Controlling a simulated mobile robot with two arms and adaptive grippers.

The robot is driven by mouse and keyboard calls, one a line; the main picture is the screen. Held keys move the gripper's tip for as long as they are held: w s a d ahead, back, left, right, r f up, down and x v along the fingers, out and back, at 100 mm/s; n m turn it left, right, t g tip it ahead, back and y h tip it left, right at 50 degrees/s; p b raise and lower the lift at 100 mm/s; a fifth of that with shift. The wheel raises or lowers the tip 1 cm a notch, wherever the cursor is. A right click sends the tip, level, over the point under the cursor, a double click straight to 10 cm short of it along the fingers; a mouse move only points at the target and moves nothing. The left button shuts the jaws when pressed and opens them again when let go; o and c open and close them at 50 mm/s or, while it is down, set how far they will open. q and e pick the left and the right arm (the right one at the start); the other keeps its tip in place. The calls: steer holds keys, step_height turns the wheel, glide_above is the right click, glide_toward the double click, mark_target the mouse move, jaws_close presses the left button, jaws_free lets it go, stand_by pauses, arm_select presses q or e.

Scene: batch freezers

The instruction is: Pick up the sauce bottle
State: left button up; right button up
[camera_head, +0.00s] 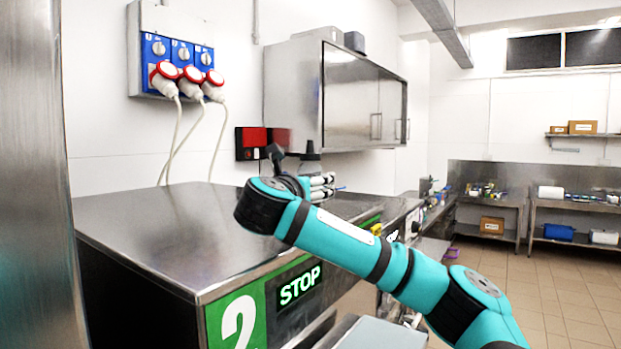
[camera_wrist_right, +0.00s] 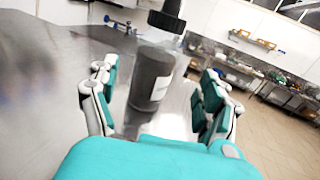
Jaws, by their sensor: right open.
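The sauce bottle (camera_wrist_right: 152,80) has a dark body, a clear upper part and a black cap. In the right wrist view it stands between the two open fingers of my right gripper (camera_wrist_right: 160,85), with visible gaps on both sides. In the head view the black top of the bottle (camera_head: 310,152) shows just behind my right gripper (camera_head: 322,186), above the steel counter; its lower part is hidden by the gripper and arm. My left gripper is not in view.
The steel machine top (camera_head: 170,225) is clear to the left of the arm. A wall cabinet (camera_head: 350,95) hangs behind the gripper. Red-capped plugs with cables (camera_head: 180,80) hang on the left wall. Another object stands behind the bottle in the wrist view (camera_wrist_right: 118,24).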

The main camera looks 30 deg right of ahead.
steer(key=shift+w+d+r+p, duration=0.15)
steer(key=shift+w+r+p, duration=0.05)
steer(key=shift+p, duration=0.1)
steer(key=p+x, duration=0.3)
steer(key=x, duration=0.1)
steer(key=shift+w+r+p, duration=0.2)
steer(key=shift+p, duration=0.1)
steer(key=shift+w+d+f, duration=0.2)
steer(key=shift+w, duration=0.05)
steer(key=shift+a, duration=0.1)
steer(key=shift+c, duration=0.3)
steer(key=shift+c, duration=1)
steer(key=shift+r, duration=0.1)
steer(key=c, duration=1)
